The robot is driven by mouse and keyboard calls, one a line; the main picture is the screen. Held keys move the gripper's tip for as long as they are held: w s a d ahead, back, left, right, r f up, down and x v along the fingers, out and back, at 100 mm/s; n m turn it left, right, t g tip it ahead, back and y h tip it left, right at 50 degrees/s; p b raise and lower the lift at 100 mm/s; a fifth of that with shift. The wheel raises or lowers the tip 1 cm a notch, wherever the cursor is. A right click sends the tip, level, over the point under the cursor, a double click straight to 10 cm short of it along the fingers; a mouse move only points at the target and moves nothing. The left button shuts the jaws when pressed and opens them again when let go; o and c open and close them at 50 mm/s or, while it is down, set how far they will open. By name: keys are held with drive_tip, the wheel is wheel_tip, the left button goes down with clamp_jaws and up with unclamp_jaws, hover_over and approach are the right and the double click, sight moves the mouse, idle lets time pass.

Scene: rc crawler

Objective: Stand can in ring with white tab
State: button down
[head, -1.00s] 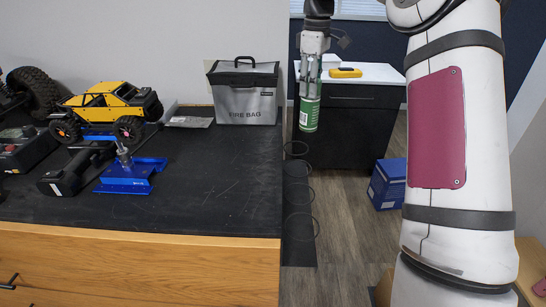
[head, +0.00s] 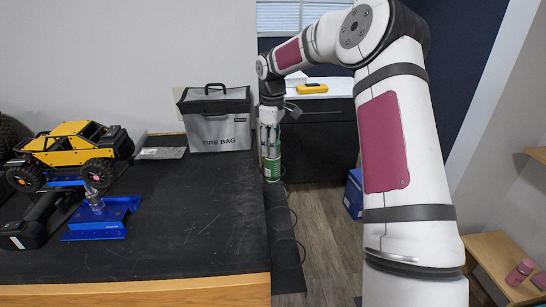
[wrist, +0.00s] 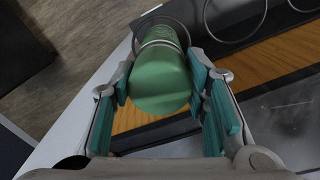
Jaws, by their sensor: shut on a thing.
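Several thin dark rings stick out along the bench's right side; the nearest ring (head: 304,254) shows low in the head view. In the wrist view one ring (wrist: 187,28) shows behind the can's far end, and another ring (wrist: 205,20) is beside it. I cannot make out a white tab.
The black-topped bench (head: 200,225) carries a grey fire bag (head: 218,132), a yellow crawler (head: 72,150) and a blue stand (head: 100,222). A dark cabinet (head: 320,145) stands behind.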

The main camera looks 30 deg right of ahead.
sight(272, 161)
drive_tip(key=shift+f, duration=2.4)
drive_tip(key=c, duration=0.9)
unclamp_jaws()
